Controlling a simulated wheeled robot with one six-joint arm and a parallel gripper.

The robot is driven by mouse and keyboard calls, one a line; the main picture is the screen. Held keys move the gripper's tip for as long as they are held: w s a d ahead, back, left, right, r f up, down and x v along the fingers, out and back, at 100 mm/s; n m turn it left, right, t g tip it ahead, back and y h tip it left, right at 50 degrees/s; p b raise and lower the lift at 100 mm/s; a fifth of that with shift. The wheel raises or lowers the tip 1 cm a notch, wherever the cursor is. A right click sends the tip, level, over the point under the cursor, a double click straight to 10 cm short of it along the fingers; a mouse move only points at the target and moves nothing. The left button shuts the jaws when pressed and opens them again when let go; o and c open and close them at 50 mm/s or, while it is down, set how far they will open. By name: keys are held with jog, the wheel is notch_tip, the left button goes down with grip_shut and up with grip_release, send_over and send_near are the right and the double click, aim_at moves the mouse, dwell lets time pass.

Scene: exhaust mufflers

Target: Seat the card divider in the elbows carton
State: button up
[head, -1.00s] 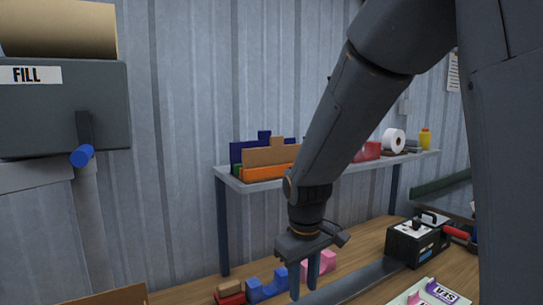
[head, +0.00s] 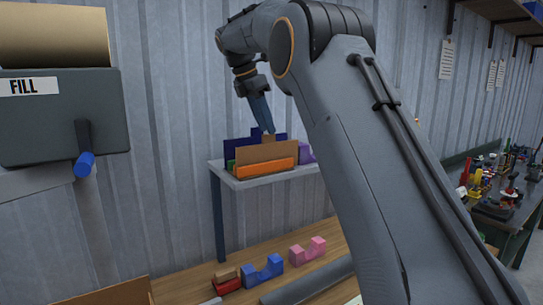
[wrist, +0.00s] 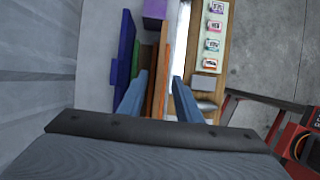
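A tan card divider (head: 262,152) with a raised tab stands upright on the shelf, between a green panel and a lower orange one (head: 270,168). A dark blue panel (head: 231,148) stands at the back. My gripper (head: 267,127) points down just above the divider's tab. In the wrist view my gripper (wrist: 160,77) is open, its fingers apart on either side of the tan divider (wrist: 161,58) and the orange panel; contact cannot be told. A cardboard carton edge (head: 115,294) shows at bottom left; no elbows label is visible on it.
The shelf (head: 225,178) also holds a purple box (head: 306,152). Below on the bench (head: 300,278) are red, blue (head: 262,268) and pink (head: 307,251) cradles. A grey FILL machine (head: 60,115) stands at left. The corrugated wall is close behind the shelf.

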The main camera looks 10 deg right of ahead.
aim_at(272, 143)
jog(key=shift+w+f, duration=0.25)
jog(key=shift+f, duration=0.1)
jog(key=shift+s+p+x, duration=0.1)
jog(key=shift+p+x, duration=0.85)
jog(key=shift+x, duration=0.9)
jog(key=shift+s+p+x, duration=0.15)
jog(key=shift+p+x, duration=0.8)
jog(key=shift+x, duration=0.9)
jog(key=shift+c, duration=0.4)
grip_shut()
